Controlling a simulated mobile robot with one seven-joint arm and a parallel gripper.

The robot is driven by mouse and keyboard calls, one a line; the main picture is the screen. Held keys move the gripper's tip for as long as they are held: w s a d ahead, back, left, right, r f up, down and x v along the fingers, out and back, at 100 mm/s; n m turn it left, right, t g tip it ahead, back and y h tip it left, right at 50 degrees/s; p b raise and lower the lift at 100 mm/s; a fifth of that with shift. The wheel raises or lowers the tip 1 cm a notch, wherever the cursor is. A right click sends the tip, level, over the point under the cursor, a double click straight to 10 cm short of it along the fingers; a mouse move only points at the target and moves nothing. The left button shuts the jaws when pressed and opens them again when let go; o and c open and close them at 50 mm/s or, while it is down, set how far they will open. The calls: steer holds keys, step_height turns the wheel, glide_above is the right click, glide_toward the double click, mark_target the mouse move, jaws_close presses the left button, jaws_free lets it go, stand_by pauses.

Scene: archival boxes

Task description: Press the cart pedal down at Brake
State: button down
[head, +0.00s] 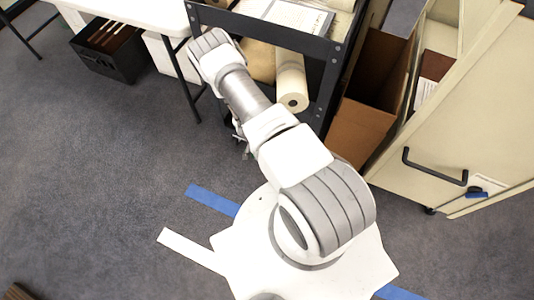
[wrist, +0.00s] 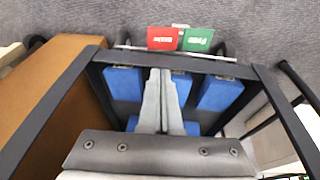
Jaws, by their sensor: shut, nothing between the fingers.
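In the wrist view, a red pad (wrist: 161,38) and a green pad (wrist: 196,39) sit side by side just beyond the cart's edge bar. Both carry small white lettering, upside down and too small to read surely; red is left, green right. The dark-framed cart (wrist: 185,59) also shows in the head view (head: 265,27), where I cannot make out the pads. My gripper (wrist: 161,72) is shut and empty. In the picture its fingertips lie below the red pad, over the cart's blue boxes, with a visible gap to the pad. My arm hides part of the cart in the head view.
Blue boxes (wrist: 220,93) stand in the cart. A brown open carton (head: 365,115) stands right of it, then a cream cabinet (head: 420,165) with a black handle. A white table (head: 130,10) and a black bin (head: 112,60) are upper left.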

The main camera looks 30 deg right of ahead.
steer(key=shift+f, duration=0.1)
steer(key=b+x, duration=0.1)
steer(key=x, duration=0.3)
steer(key=b+x, duration=0.2)
steer(key=x, duration=0.2)
steer(key=b+x, duration=0.2)
steer(key=x, duration=0.2)
steer(key=shift+s+a+f, duration=0.1)
steer(key=shift+s+f, duration=0.25)
steer(key=shift+f, duration=0.1)
steer(key=shift+f+b, duration=0.35)
steer(key=shift+f, duration=0.1)
steer(key=shift+s, duration=0.15)
